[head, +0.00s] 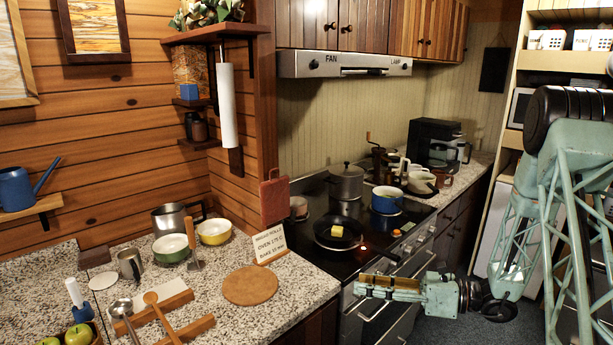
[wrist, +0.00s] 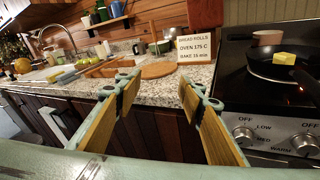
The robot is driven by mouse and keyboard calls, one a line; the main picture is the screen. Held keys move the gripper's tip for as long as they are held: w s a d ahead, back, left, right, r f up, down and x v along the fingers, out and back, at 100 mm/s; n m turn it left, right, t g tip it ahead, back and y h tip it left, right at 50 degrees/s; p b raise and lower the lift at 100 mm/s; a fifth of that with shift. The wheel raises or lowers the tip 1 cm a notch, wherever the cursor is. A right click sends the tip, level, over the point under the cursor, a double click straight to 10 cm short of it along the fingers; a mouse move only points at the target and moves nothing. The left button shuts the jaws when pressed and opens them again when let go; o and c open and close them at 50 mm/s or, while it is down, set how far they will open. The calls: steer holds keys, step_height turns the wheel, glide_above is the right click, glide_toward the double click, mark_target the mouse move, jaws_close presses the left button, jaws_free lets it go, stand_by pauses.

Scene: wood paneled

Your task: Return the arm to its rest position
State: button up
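My gripper (head: 366,286) is at the end of my pale green arm (head: 565,190), in front of the stove at the lower right of the head view. It points left, level with the oven front. In the wrist view its two wood-lined fingers (wrist: 160,90) stand wide apart. Nothing is between them; the counter edge and dark cabinet front show behind the gap. The gripper appears clear of the counter and stove.
A black pan (head: 324,238) with a yellow block (head: 337,231) sits on the stove (head: 373,243), near a blue pot (head: 386,200). Floor (head: 455,332) shows below my arm.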

steer(key=s+a+r+n+g+h, duration=0.2)
steer(key=s+a+r+n+g, duration=0.2)
steer(key=s+r+n, duration=0.35)
steer(key=s+a+r+n+g+h, duration=0.25)
steer(key=s+a+r+n, duration=0.2)
steer(key=s+r, duration=0.5)
steer(key=s+r+n+g+h, duration=0.1)
steer(key=s+r+n+h, duration=0.25)
steer(key=s, duration=0.95)
steer(key=s+d+r+n+t+h, duration=0.2)
steer(key=s+d+r+n+h, duration=0.1)
steer(key=s+d+n+h, duration=0.1)
steer(key=s+d+r+n+t+h, duration=0.3)
steer(key=s+d+n, duration=0.3)
steer(key=s, duration=0.5)
steer(key=shift+d+r+t+h, duration=0.25)
steer(key=shift+d+t+h, duration=0.15)
steer(key=shift+d, duration=0.8)
